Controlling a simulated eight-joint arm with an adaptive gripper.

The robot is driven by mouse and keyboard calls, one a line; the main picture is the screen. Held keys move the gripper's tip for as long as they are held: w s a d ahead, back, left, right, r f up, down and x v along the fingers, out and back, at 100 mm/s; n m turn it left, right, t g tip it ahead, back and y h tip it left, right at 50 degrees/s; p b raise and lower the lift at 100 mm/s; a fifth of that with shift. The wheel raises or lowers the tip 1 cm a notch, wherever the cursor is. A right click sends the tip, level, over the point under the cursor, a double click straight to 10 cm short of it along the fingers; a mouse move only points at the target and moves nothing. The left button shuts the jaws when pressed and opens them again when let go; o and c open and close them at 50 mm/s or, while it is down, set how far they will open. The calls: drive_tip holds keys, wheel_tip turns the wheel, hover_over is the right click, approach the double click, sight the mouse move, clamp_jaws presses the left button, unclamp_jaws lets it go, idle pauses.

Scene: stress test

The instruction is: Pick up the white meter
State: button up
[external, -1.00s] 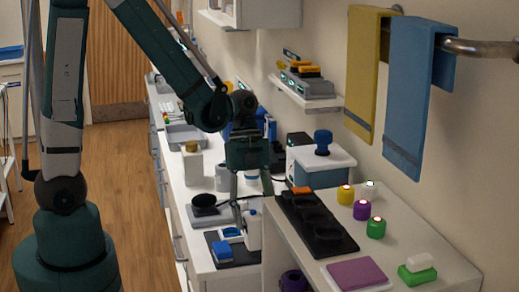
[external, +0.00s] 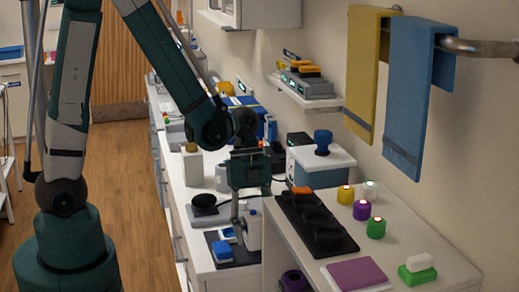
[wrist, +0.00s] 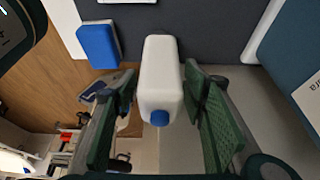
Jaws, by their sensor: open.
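A white rounded body with a blue round end (wrist: 160,80) stands on a dark mat (wrist: 222,45) in the wrist view; it may be the white meter, but I cannot tell for sure. In the external view the white body (external: 253,232) is at the right edge of the mat, partly hidden by a finger. My gripper (external: 250,214) points down over it. In the wrist view my gripper (wrist: 160,88) is open, with a green-padded finger on each side of the white body. A gap shows on both sides, narrower on the right.
A blue block (external: 223,251) lies on the mat beside the white body. A black round-topped device (external: 205,203) stands behind to the left. A raised counter with a black tray (external: 312,222) is close on the right. The counter's left edge drops to the floor.

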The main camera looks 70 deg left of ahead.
drive_tip(key=shift+d+f, duration=0.25)
drive_tip(key=shift+f, duration=0.25)
drive_tip(key=c, duration=1.1)
